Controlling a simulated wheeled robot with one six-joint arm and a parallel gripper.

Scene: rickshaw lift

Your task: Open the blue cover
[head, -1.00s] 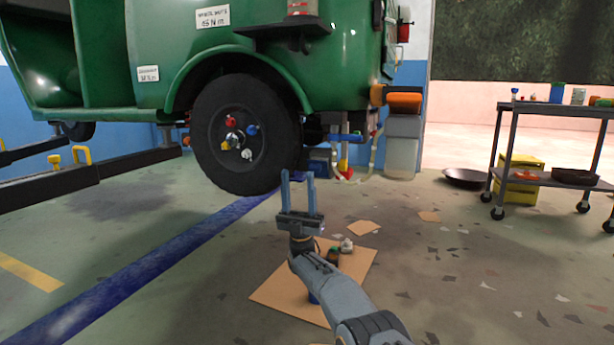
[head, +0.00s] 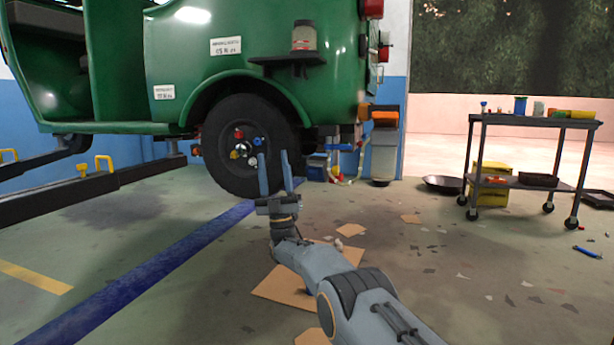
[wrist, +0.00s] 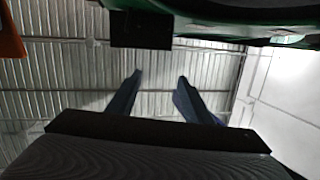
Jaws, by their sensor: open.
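My gripper (head: 275,160) points upward, open and empty, in front of the raised rickshaw's rear wheel (head: 222,172) in the head view. Its two blue-grey fingers also stand apart in the wrist view (wrist: 160,77), with ceiling behind them. No blue cover is clearly recognisable. A small blue cap (head: 257,141) sits on the wheel hub, among red, yellow and white ones. Blue parts (head: 316,168) also show low beside the wheel, too small to tell. The green rickshaw body (head: 200,70) hangs above. Its dark side shelf (head: 290,61) holds a jar and shows in the wrist view (wrist: 141,30).
Dark lift arms (head: 100,182) with yellow handles support the rickshaw at left. Cardboard (head: 285,290) lies on the floor under my arm.

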